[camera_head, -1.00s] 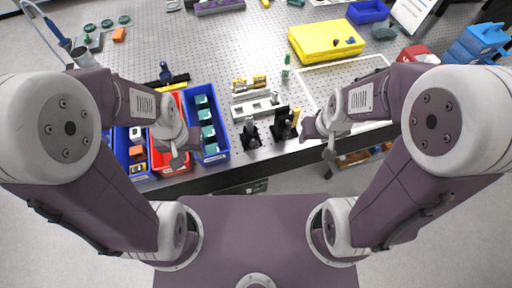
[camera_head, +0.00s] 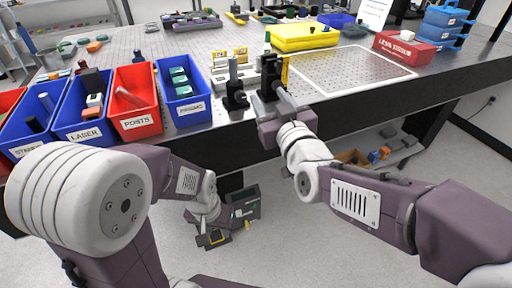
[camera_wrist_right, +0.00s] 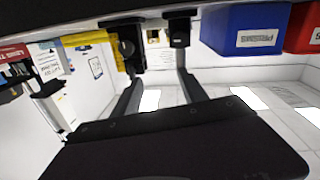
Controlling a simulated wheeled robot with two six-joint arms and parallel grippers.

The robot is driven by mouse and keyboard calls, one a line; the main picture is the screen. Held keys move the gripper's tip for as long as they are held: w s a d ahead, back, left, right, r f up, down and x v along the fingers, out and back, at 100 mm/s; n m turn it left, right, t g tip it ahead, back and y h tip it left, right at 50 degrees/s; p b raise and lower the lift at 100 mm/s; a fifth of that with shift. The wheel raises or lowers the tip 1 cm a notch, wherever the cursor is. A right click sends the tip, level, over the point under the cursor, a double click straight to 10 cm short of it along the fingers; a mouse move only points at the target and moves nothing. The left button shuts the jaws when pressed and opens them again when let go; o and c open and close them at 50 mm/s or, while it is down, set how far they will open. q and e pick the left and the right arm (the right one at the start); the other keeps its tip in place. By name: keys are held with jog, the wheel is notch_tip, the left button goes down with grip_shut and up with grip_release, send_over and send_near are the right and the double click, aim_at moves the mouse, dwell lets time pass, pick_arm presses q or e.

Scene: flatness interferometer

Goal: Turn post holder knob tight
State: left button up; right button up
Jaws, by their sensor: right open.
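Two black post holders stand near the table's front edge. The right one (camera_head: 268,88) is taller and shows in the right wrist view (camera_wrist_right: 133,50) with a round dark knob (camera_wrist_right: 126,47) on its side. The left one (camera_head: 235,97) carries a grey post and also shows in the right wrist view (camera_wrist_right: 180,28). My right gripper (camera_head: 284,100) is open just in front of the right holder; its spread fingers (camera_wrist_right: 158,75) point at the two holders, with nothing visible between them. My left gripper (camera_head: 210,238) hangs low below the table edge, its jaws unclear.
Blue and red labelled bins, including the posts bin (camera_head: 136,100) and the prisms bin (camera_head: 182,92), line the front left. A yellow case (camera_head: 305,37) and a white-framed area (camera_head: 350,72) lie to the right. A red box (camera_head: 404,48) stands further right.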

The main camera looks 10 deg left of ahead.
jog(key=y+b, duration=0.1)
jog(key=b, duration=0.1)
send_near(242, 98)
jog(key=shift+n+g, duration=0.3)
jog(key=shift+n, duration=0.2)
jog(key=x, duration=0.9)
jog(key=shift+w+a+r+b, duration=0.1)
jog(key=shift+w+r+b, duration=0.1)
jog(key=shift+b, duration=0.2)
pick_arm(q)
jog(key=f, duration=0.5)
jog(key=shift+w+a+f, duration=0.1)
jog(key=shift+w+f, duration=0.15)
jog(key=shift+f, duration=0.05)
pick_arm(e)
grip_shut()
